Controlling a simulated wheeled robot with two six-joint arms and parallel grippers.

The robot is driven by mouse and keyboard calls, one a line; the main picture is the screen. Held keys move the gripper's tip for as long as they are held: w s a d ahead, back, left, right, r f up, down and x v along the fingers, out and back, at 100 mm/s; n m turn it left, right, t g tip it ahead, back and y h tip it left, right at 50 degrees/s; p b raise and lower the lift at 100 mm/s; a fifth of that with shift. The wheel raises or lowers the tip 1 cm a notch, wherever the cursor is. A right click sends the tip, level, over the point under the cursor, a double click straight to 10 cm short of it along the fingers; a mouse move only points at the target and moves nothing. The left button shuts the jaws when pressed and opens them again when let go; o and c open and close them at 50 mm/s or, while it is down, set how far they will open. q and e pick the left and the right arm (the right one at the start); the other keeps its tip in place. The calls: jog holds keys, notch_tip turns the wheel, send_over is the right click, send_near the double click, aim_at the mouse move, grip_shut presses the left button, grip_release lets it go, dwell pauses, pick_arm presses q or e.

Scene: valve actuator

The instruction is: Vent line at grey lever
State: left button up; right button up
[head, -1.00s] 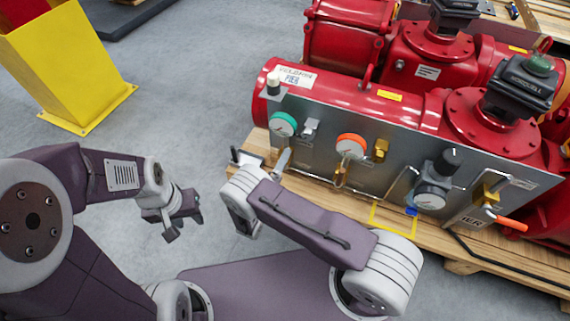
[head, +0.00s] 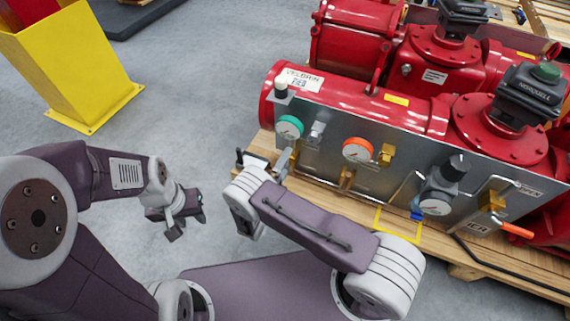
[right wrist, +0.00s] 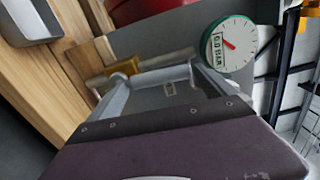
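The grey panel (head: 330,165) stands on the front of the red actuator. A green-rimmed gauge (head: 290,127) is at its left end; it also shows in the right wrist view (right wrist: 229,45). My right gripper (head: 263,160) is at the panel's lower left, below this gauge. Its fingers are apart in the right wrist view (right wrist: 160,80). A pale grey bar (right wrist: 160,77), apparently the grey lever, crosses between them beside a brass fitting (right wrist: 105,80). Contact is unclear. My left gripper (head: 186,217) hangs open and empty over the floor.
An orange-rimmed gauge (head: 358,150), a regulator with a gauge (head: 436,200) and an orange lever (head: 516,230) sit farther right on the panel. The wooden pallet (head: 325,196) lies below. A yellow post (head: 75,65) stands at left; grey floor between is clear.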

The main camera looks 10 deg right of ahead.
jog(key=p+v, duration=0.3)
jog(key=v, duration=0.6)
dwell(0.4)
